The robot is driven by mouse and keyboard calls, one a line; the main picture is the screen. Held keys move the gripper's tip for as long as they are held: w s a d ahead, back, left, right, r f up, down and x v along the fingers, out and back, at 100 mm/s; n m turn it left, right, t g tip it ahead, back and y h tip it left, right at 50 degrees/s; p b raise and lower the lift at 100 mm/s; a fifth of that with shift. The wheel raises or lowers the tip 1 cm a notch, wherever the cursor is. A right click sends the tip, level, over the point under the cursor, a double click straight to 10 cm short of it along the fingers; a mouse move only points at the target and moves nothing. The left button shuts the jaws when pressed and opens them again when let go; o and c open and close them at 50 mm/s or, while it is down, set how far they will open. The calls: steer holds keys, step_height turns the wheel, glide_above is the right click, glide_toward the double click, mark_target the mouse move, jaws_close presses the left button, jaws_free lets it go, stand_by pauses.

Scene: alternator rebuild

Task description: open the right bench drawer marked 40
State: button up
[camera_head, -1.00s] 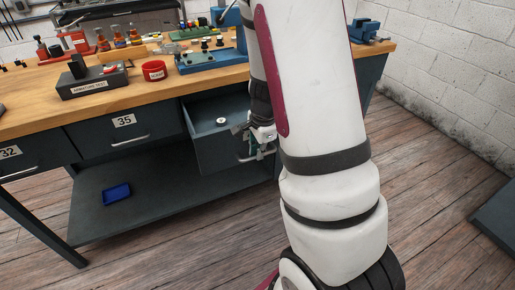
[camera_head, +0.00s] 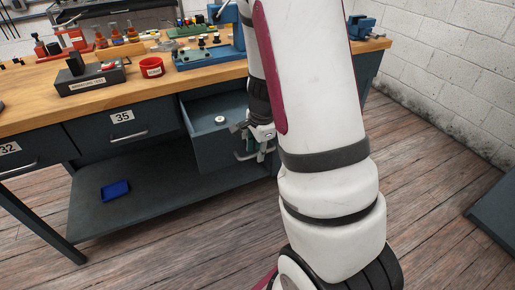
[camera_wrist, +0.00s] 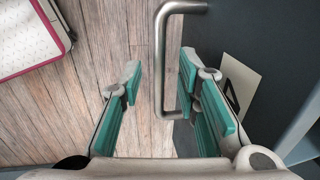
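The right bench drawer (camera_head: 207,146) stands pulled out of the bench, with a small round pale part (camera_head: 220,120) inside. In the wrist view its dark front (camera_wrist: 255,30) carries a white label (camera_wrist: 243,77); the number is mostly hidden by a finger. The metal handle (camera_wrist: 161,60) runs between the finger pads. My gripper (camera_wrist: 158,82) is open around the handle bar, with a gap at the left pad. The right finger sits on the drawer side of the bar. In the head view my gripper (camera_head: 258,148) is at the drawer front, partly hidden by my arm.
Drawer 35 (camera_head: 110,130) and drawer 32 (camera_head: 25,165) are shut at the left. A blue tray (camera_head: 115,190) lies on the lower shelf. The wooden bench top (camera_head: 45,108) holds a red bin (camera_head: 151,68) and tools. Bare floor (camera_head: 160,245) lies in front.

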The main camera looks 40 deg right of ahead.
steer(key=shift+r, duration=0.15)
step_height(320, 180, up, 12)
steer(key=s, duration=0.2)
steer(key=shift+a+f, duration=0.2)
steer(key=shift+a, duration=0.1)
stand_by(0.3)
steer(key=s+a+r+n+y, duration=0.1)
steer(key=s+a+r+n, duration=0.35)
steer(key=a, duration=0.25)
steer(key=s+a+r+n+y, duration=0.2)
steer(key=s+a+r+n, duration=0.1)
steer(key=a+n, duration=0.25)
steer(key=s+a+r+n+h, duration=0.1)
steer(key=s+a+n, duration=0.2)
steer(key=s+n, duration=0.4)
steer(key=s+a+r+n+h, duration=0.15)
steer(key=s+a+n, duration=0.25)
steer(key=s, duration=0.4)
step_height(320, 180, up, 17)
steer(key=t+p, duration=0.2)
steer(key=p, duration=1.3)
